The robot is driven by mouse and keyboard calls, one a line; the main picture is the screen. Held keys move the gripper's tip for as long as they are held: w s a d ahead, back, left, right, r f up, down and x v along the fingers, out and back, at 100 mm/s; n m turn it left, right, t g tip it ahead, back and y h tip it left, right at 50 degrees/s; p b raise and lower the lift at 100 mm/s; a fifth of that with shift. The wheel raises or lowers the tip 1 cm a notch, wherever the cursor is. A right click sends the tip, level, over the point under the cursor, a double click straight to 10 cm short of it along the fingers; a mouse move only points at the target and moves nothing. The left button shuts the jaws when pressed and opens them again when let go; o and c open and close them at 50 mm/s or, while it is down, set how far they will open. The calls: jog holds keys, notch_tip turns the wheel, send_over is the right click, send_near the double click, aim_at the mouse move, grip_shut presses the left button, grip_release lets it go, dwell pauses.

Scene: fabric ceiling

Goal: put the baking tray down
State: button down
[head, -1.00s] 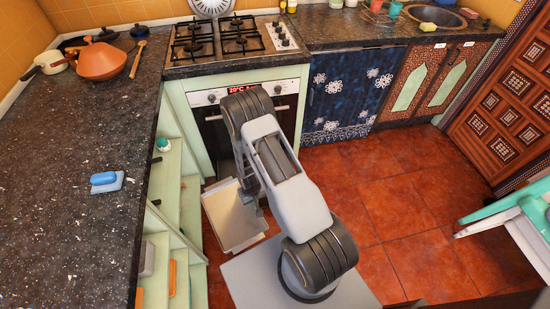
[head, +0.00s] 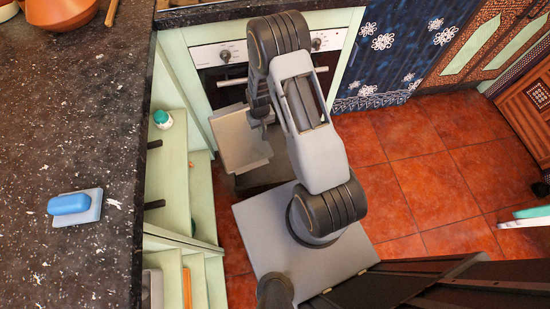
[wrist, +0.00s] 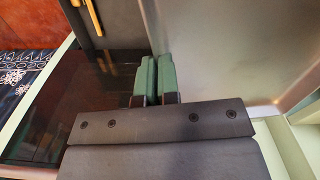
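The baking tray (head: 240,140) is a flat light-grey sheet with a raised edge. It is in front of the oven, left of my arm, above the red floor. My gripper (head: 262,113) is at its right side, partly hidden by my arm. In the wrist view the green finger pads (wrist: 157,80) are close together, with the edge of the tray (wrist: 230,45) between them. My gripper looks shut on the tray. How high the tray is above the floor is hard to tell.
The oven (head: 228,52) with its handle stands just behind the tray.

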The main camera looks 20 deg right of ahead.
jog(key=w+f+b, duration=0.3)
jog(key=f+b, duration=0.2)
jog(key=b, duration=0.3)
jog(key=m+b, duration=0.9)
jog(key=m, duration=1.1)
send_over(281, 169)
notch_tip(281, 169, down, 37)
jog(key=shift+s+r, duration=0.1)
jog(key=shift+r, duration=0.05)
jog(key=shift+f+b, duration=0.85)
jog(key=shift+f, duration=1.5)
jog(key=c, duration=1.8)
grip_release()
jog(key=shift+f, duration=0.2)
